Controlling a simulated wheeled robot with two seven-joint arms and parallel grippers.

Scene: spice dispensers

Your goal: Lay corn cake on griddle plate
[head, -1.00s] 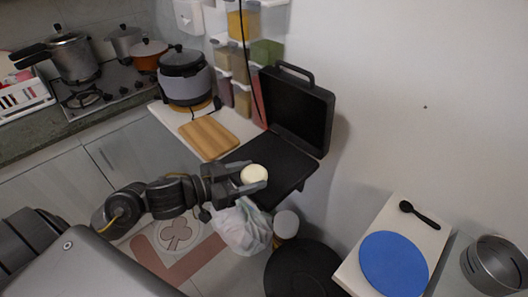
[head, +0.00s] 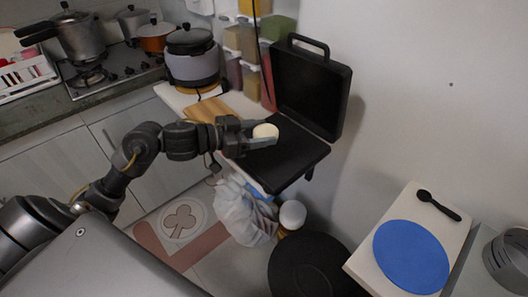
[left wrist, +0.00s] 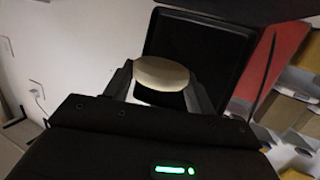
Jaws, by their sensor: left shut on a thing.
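The pale round corn cake (head: 265,131) is held between the fingers of my left gripper (head: 262,138), which is shut on it. The cake also shows between the fingers in the left wrist view (left wrist: 161,73). The open black griddle has a flat lower plate (head: 290,160) and a raised lid (head: 312,90) with a handle. In the head view the cake and gripper are over the plate's left back part. I cannot tell the gap between cake and plate. My right gripper is not seen.
A wooden board (head: 208,109) and a grey cooker (head: 192,62) stand left of the griddle. Spice dispensers (head: 250,45) hang on the wall behind. A white bag (head: 245,208) hangs below. A blue disc (head: 411,256) and black spoon (head: 438,205) lie at the right.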

